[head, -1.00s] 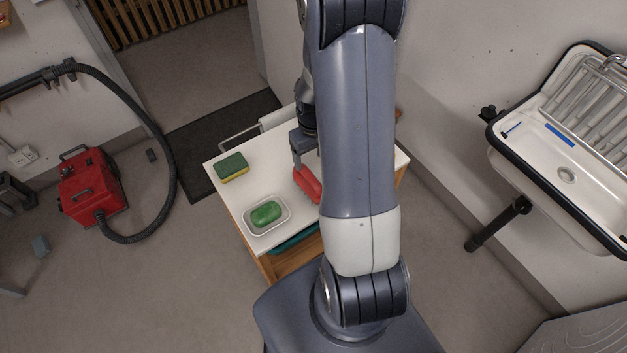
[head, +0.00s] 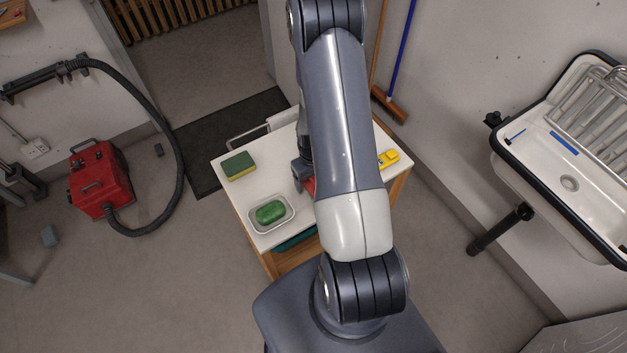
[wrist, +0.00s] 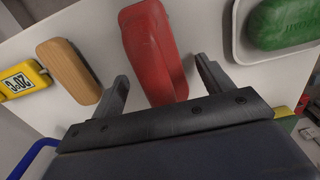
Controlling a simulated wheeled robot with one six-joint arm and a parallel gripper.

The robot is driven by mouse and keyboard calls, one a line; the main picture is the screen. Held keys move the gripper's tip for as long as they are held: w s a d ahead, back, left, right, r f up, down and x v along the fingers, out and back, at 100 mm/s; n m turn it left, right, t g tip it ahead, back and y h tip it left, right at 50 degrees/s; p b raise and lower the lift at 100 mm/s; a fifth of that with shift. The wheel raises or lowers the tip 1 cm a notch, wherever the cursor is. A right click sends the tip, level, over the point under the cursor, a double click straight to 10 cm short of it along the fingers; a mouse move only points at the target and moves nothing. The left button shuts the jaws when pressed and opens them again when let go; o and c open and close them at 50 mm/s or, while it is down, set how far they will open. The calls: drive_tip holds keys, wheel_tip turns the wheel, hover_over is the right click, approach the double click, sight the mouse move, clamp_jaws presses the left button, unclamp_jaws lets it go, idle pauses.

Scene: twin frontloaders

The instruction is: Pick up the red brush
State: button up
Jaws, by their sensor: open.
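The red brush (wrist: 150,45) lies on the white cart top. In the wrist view it runs from the top of the picture down between the two fingers of my gripper (wrist: 162,70). The gripper is open, with a gap visible on both sides of the brush, and I cannot tell how far the fingertips are above the surface. In the head view only a small part of the red brush (head: 309,186) shows, and my arm hides the rest. My gripper (head: 302,175) is partly hidden there too.
A wooden block-like item (wrist: 68,70) and a yellow thermometer-like item (wrist: 22,80) lie left of the brush. Green soap (wrist: 285,22) sits in a white dish (wrist: 240,40) to the right. A green-yellow sponge (head: 238,165) lies at the cart's left. A sink (head: 510,150) hangs at right.

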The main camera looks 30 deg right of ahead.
drive_tip(key=shift+f, duration=0.25)
drive_tip(key=c, duration=1.2)
drive_tip(key=shift+r, duration=0.2)
drive_tip(key=shift+r+b, duration=0.75)
drive_tip(key=shift+r, duration=4.05)
